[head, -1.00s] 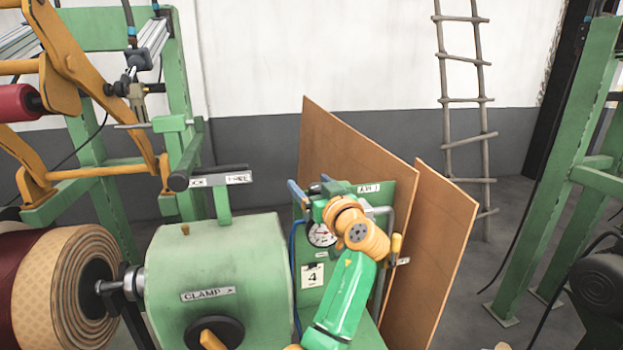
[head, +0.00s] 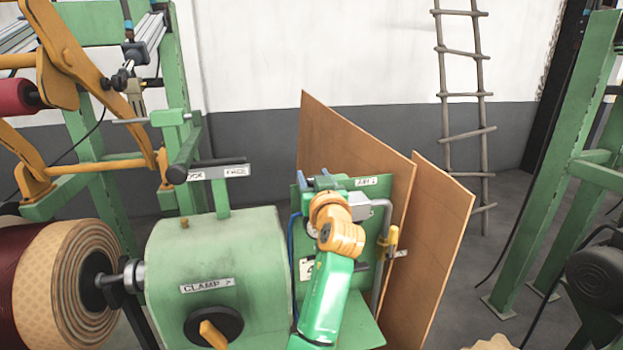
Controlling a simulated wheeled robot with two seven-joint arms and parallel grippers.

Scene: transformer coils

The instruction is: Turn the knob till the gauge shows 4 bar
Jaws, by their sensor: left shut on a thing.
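A green panel (head: 371,206) stands right of the green clamp housing, with a small label plate along its top edge. My left gripper (head: 323,183) is at the top of this panel, mostly hidden behind my own orange and green wrist. It is shut on the knob, which I can barely make out there. The gauge is hidden behind my wrist, so its reading cannot be seen. The white card (head: 306,268) below it is partly covered. My right gripper is not in view.
The green clamp housing (head: 245,250) is close on the left, with a black and orange handle (head: 213,330) in front and a wound coil (head: 65,285) beside it. Brown boards (head: 430,240) lean behind the panel. Green frames stand at both sides. Open floor shows at the right.

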